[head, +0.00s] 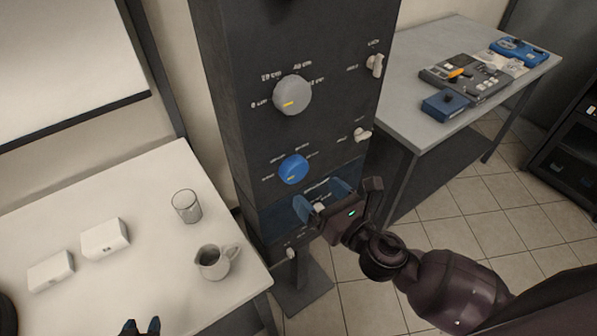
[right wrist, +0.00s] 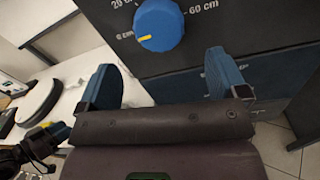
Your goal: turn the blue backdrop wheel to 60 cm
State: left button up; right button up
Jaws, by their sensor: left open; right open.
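The blue wheel (head: 293,169) sits on the front of a dark column (head: 230,90), below a larger grey wheel (head: 292,95). It also shows at the top of the right wrist view (right wrist: 159,25). There its yellow mark points to the lower left, close to the "0 cm" label; a "60 cm" label is at its upper right. My right gripper (head: 321,198) is open and empty, just below the wheel and apart from it. In the right wrist view its fingers (right wrist: 162,80) are spread below the wheel. My left gripper (head: 141,326) is open at the bottom edge, partly cut off.
Small light switches (head: 375,65) are on the column's right side. A white table (head: 150,180) at left holds a glass (head: 187,206), a jug (head: 215,261) and two white boxes (head: 104,239). A grey table (head: 420,95) at right holds blue and dark devices.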

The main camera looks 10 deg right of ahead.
aim_at(298, 175)
jog(key=p+x, duration=0.1)
jog(key=x, duration=0.6)
jog(key=c, duration=0.9)
